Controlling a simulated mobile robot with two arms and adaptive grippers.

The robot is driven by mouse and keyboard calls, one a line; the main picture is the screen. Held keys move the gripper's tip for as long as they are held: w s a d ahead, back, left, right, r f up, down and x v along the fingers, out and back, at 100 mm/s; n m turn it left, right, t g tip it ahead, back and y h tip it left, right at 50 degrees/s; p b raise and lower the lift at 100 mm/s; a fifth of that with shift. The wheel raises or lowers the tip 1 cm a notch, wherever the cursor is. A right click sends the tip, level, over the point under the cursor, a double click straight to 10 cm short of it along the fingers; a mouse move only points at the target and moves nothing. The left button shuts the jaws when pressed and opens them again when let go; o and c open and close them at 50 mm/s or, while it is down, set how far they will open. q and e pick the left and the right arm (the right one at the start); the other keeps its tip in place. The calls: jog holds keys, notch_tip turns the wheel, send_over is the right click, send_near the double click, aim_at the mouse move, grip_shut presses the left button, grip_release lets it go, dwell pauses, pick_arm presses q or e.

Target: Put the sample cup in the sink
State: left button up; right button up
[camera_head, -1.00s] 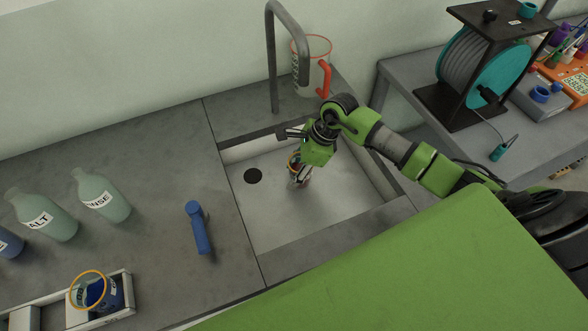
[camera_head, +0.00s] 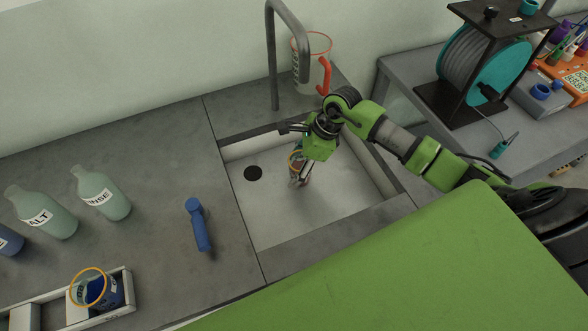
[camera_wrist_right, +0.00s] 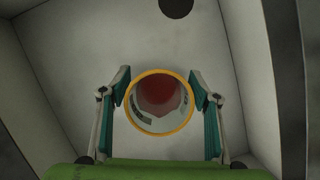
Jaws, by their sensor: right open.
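The sample cup (camera_wrist_right: 160,128), clear with an orange rim and something red inside, is in the sink (camera_head: 330,200). In the head view the cup (camera_head: 296,160) is partly hidden by my right gripper (camera_head: 301,180). The right gripper is above and around the cup, pointing down into the sink. In the right wrist view the right gripper (camera_wrist_right: 160,112) is open, with one teal-padded finger on each side of the cup. Small gaps show between the pads and the rim. The cup looks upright. My left gripper is not in view.
A grey faucet (camera_head: 287,55) arches behind the sink, near a clear pitcher (camera_head: 312,65) with a red handle. A blue handheld object (camera_head: 198,224) lies left of the sink. A second orange-rimmed cup (camera_head: 95,290) sits in a tray at lower left. Bottles (camera_head: 100,195) stand farther left.

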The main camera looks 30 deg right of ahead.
jog(key=shift+b+v, duration=0.75)
jog(key=shift+v, duration=4.6)
